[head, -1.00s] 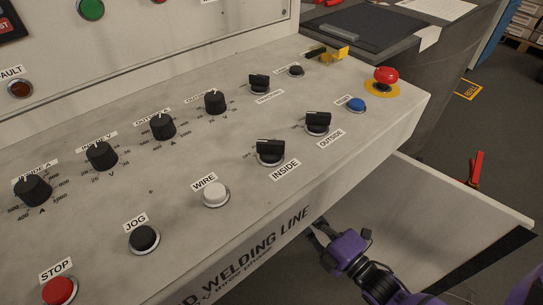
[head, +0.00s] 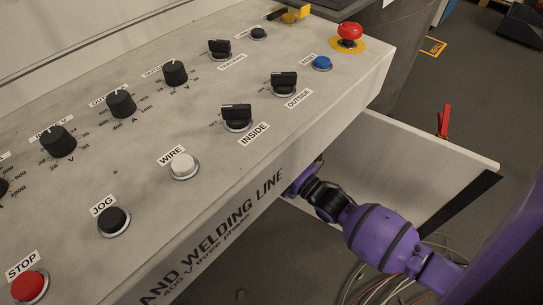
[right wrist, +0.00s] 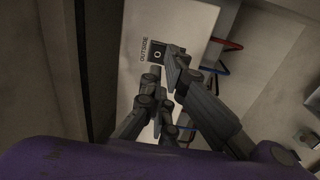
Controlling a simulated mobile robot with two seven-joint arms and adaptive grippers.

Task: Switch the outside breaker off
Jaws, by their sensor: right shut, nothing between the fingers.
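The outside breaker (right wrist: 160,53) is a small dark block on a pale panel, beside an OUTSIDE label (right wrist: 144,49), in the right wrist view. A white ring mark shows on its face. My right gripper (right wrist: 170,72) is shut and empty, with its fingertips at the breaker's edge and partly covering it. I cannot tell whether they touch it. In the head view the right gripper is hidden by the console and only my purple arm shows. My left gripper is not in view.
The sloped console (head: 205,205) with knobs and buttons stands above the arm. An OUTSIDE knob (head: 284,82) sits on its top. A pale open panel (head: 415,155) is behind the arm. Red and blue cables (right wrist: 222,70) run right of the breaker. Loose wires (head: 385,285) lie below.

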